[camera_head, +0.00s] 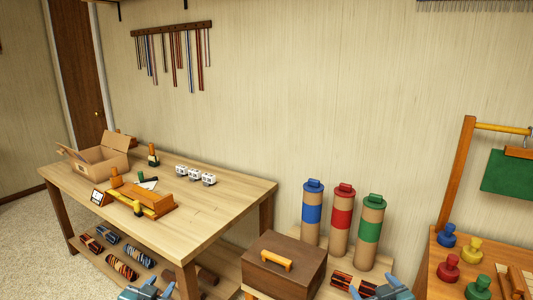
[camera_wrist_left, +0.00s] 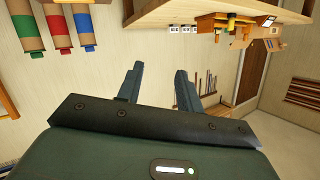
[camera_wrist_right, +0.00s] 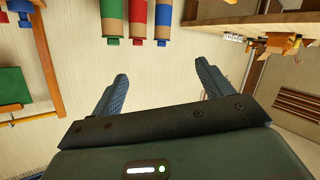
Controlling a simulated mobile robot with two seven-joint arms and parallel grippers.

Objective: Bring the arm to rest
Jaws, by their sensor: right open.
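My left gripper (camera_head: 146,291) is at the bottom edge of the head view, in front of the wooden table. In the left wrist view its two fingers (camera_wrist_left: 158,88) stand apart with nothing between them. My right gripper (camera_head: 383,291) is at the bottom edge of the head view, in front of the coloured tubes. In the right wrist view its fingers (camera_wrist_right: 162,88) are wide apart and empty. Both wrist views show the room upside down. Most of both arms is out of the head view.
A wooden table (camera_head: 225,205) holds an open cardboard box (camera_head: 103,160), several white blocks and wooden tools. A brown chest (camera_head: 262,262) stands beside blue, red and green capped tubes (camera_head: 341,225). At right, a wooden stand (camera_head: 436,262) carries coloured knobs. Carpet (camera_head: 40,260) is clear at left.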

